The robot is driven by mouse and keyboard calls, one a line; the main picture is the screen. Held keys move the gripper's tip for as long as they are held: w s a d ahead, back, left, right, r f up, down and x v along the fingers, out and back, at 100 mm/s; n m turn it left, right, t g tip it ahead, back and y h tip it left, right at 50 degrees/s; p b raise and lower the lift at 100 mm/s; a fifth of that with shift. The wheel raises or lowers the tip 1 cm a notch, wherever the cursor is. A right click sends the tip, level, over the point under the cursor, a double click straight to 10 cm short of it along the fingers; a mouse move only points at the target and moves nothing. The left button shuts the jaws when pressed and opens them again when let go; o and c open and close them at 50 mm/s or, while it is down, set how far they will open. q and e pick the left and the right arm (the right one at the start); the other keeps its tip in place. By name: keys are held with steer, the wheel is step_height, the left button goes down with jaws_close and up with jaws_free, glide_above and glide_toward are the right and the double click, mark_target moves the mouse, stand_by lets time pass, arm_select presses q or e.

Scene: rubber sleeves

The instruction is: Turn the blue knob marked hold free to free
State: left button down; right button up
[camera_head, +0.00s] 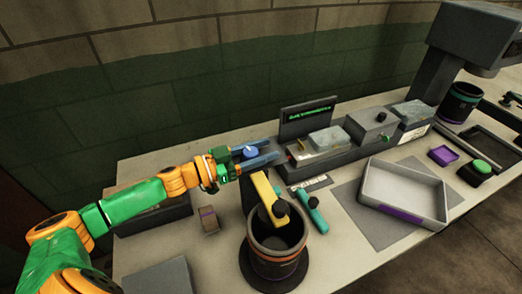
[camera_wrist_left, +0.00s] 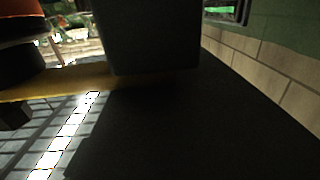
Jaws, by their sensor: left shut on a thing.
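The blue knob (camera_head: 250,150) shows in the head view on top of a dark post (camera_head: 247,185), behind the yellow bar. My left gripper (camera_head: 262,156) reaches it from the left, with one finger on the far side and one on the near side. It is shut on the blue knob. The marks hold and free cannot be read, so the knob's setting cannot be told. The left wrist view is mostly filled by dark surfaces, and the knob cannot be made out there. My right gripper is not in view.
A yellow bar (camera_head: 264,194) slopes over a dark cup with an orange band (camera_head: 276,262). A teal tool (camera_head: 313,208) lies beside it. A grey machine with a small screen (camera_head: 308,118) stands behind. A pale tray (camera_head: 403,190) is at right. A brick wall closes the back.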

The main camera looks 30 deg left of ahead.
arm_select(q)
steer(key=shift+s+f+m+g+h+b, duration=0.1)
steer(key=shift+f+m+g+h+b, duration=0.05)
steer(key=shift+m+g+h+b, duration=0.65)
steer(key=m+g+h+b, duration=0.1)
steer(key=g, duration=0.1)
steer(key=m+g+h+b, duration=0.1)
steer(key=s+m+g+h+b, duration=0.1)
steer(key=m+g+b, duration=0.1)
steer(key=shift+d+f+g+h, duration=0.15)
steer(key=shift+d+g+h, duration=0.15)
steer(key=shift+d, duration=0.1)
steer(key=shift+s+d+r+m+g+h+b, duration=0.1)
steer(key=shift+m+g+h+b, duration=0.1)
steer(key=shift+m+g+b, duration=0.35)
steer(key=shift+s+a+r+m+g+h+b, duration=0.1)
steer(key=shift+m+g+h+b, duration=0.15)
steer(key=shift+g+b, duration=0.35)
steer(key=shift+s+d+m+g+h+b, duration=0.1)
steer(key=shift+m+g+h+b, duration=0.05)
steer(key=shift+m+g+b, duration=0.4)
steer(key=shift+c, duration=1.6)
jaws_free()
steer(key=shift+r, duration=0.15)
